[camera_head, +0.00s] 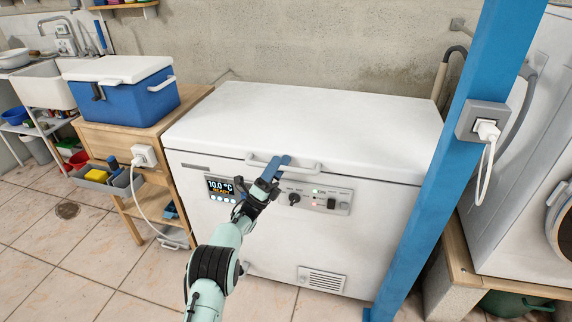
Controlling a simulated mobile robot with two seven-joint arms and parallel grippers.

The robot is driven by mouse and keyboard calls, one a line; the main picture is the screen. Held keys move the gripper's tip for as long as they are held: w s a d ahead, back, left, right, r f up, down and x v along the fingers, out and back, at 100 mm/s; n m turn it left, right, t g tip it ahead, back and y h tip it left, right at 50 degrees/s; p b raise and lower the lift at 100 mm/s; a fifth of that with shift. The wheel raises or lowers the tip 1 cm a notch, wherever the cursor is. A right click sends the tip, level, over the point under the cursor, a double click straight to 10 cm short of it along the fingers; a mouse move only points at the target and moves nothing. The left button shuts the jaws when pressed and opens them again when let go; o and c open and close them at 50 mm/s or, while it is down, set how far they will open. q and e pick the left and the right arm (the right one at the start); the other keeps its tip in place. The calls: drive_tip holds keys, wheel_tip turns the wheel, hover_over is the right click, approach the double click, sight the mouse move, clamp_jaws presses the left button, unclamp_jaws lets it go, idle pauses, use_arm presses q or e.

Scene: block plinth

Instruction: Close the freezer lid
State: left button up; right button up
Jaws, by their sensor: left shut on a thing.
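The white chest freezer (265,240) stands in the middle of the head view. Its lid (310,118) lies flat across the top, and only a narrow seam shows along its front edge. A white bar handle (308,168) runs along the front of the lid. My left gripper (274,168) is shut on the handle, near its left half, with blue fingertips at the bar. The gripper hides part of the handle and of the front panel. A display (221,188) on the panel reads 10.0 °C. My right gripper is not in view.
A blue cooler with a white lid (122,93) stands on a wooden table (190,118) left of the freezer. A blue post (447,165) with a socket rises close in front of the freezer's right side. Tiled floor (75,262) is clear at the lower left.

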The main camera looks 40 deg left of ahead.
use_arm(q)
drive_tip(key=s+a+f+n+y, duration=0.1)
drive_tip(key=f, duration=0.1)
drive_tip(key=s+a+f+n+y, duration=0.1)
drive_tip(key=s+f+y, duration=0.1)
drive_tip(key=f, duration=0.1)
drive_tip(key=s+a+f+n+y, duration=0.1)
drive_tip(key=s+f, duration=0.1)
drive_tip(key=shift+s+a+f+g, duration=0.1)
drive_tip(key=shift+a+f+g, duration=0.1)
drive_tip(key=shift+g, duration=0.1)
drive_tip(key=c, duration=0.9)
drive_tip(key=shift+s+a+f, duration=0.1)
drive_tip(key=shift+s+f, duration=0.1)
drive_tip(key=shift+f, duration=1.05)
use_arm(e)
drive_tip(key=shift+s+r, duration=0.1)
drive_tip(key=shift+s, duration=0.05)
use_arm(q)
drive_tip(key=shift+w, duration=0.1)
drive_tip(key=p+v, duration=0.3)
drive_tip(key=v, duration=1)
drive_tip(key=shift+f, duration=0.1)
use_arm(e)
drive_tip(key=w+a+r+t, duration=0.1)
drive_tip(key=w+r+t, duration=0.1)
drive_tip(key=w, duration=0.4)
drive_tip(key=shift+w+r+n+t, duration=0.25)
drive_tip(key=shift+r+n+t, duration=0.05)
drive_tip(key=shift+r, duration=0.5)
